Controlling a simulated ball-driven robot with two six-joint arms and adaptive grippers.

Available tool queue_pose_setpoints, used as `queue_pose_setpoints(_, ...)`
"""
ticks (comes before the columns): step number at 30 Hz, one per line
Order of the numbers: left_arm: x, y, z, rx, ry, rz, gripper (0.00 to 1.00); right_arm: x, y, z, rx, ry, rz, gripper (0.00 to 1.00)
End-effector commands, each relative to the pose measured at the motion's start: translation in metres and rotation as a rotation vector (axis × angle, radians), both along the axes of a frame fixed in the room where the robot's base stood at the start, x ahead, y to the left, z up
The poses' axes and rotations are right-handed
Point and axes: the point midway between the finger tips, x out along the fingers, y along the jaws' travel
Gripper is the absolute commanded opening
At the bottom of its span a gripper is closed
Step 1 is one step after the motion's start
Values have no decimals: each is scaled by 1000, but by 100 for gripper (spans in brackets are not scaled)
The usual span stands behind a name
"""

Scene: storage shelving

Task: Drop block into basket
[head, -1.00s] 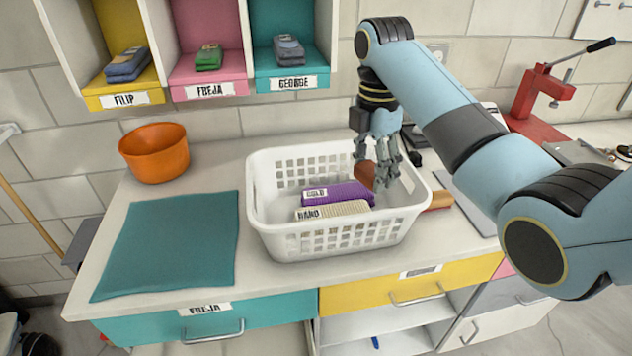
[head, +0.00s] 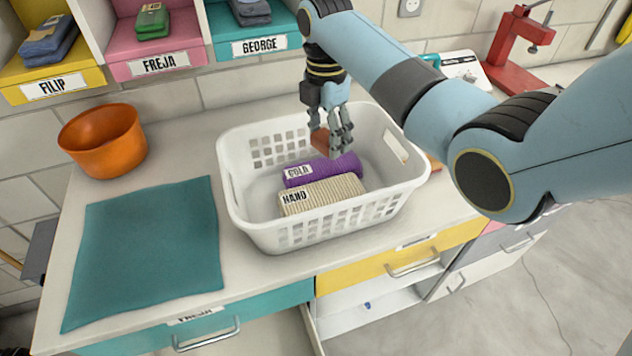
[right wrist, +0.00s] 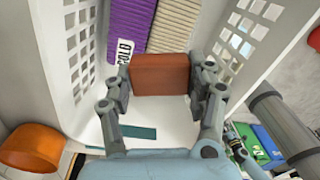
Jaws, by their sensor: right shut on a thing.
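My right gripper (head: 331,137) is shut on a reddish-brown block (head: 321,141). The block (right wrist: 160,74) shows between the two fingers in the right wrist view. The gripper points down over the back part of the white basket (head: 300,237), and the block is within the basket's outline. In the basket lie a purple rolled cloth (head: 335,168) labelled COLD and a cream ribbed cloth (head: 335,192) labelled HAND. In the head view the block is close behind the purple cloth; I cannot tell whether they touch.
An orange bowl (head: 103,142) and a flat teal cloth (head: 145,250) are left of the basket. Colored cubbies (head: 160,63) with folded cloths hang at the back left. A red press (head: 512,50) stands at the back right. Drawers are below the counter.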

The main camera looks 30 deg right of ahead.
Motion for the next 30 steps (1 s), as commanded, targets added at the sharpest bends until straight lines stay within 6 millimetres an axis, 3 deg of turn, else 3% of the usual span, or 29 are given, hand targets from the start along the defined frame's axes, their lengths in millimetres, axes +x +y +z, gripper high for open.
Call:
queue_pose_setpoints(10, -1, 0, 0, 0, 1, 0, 40, 0, 0, -4, 0, 1, 0, 29)
queue_pose_setpoints(11, 0, 0, 0, 0, 1, 0, 40, 0, 0, -4, 0, 1, 0, 59)
queue_pose_setpoints(16, 0, 0, 0, 0, 1, 0, 40, 0, 0, -4, 0, 0, 0, 82)
queue_pose_setpoints(25, -1, 1, 0, 0, 1, 0, 40, 0, 0, -2, 0, 0, 0, 83)
queue_pose_setpoints(30, -1, 0, 0, 0, 1, 0, 40, 3, 0, 19, 0, -5, 1, 83)
